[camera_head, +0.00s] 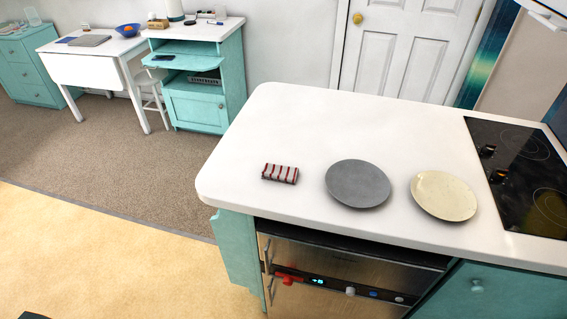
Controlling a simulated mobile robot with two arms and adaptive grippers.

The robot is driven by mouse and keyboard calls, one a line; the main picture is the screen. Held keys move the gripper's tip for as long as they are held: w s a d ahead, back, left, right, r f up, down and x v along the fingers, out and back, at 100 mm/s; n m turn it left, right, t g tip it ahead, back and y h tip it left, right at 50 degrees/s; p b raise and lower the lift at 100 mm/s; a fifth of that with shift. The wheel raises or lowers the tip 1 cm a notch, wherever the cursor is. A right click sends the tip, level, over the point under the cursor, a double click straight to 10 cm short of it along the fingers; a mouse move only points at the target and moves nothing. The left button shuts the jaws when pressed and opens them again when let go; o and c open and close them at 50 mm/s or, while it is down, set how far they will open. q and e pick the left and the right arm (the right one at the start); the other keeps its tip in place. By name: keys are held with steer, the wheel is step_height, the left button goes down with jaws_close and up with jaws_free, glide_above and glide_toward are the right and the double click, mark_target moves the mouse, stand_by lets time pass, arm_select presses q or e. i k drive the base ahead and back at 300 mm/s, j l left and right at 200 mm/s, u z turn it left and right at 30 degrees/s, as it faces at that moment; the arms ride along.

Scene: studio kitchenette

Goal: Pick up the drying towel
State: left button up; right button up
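The drying towel (280,173) looks like a small folded cloth with red and white-grey stripes. It lies flat on the white counter (300,120), near the counter's front left part and left of a grey plate (358,184). Neither of my grippers can be made out in the head view. Nothing touches or covers the towel.
A cream plate (444,195) lies right of the grey one, then a black cooktop (520,170). Open floor (110,245) lies to the left. A white table (90,65) stands at the back left.

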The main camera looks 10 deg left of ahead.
mark_target(272, 172)
steer(key=i+l+u, duration=0.1)
steer(key=l+u, duration=0.6)
steer(key=l, duration=0.25)
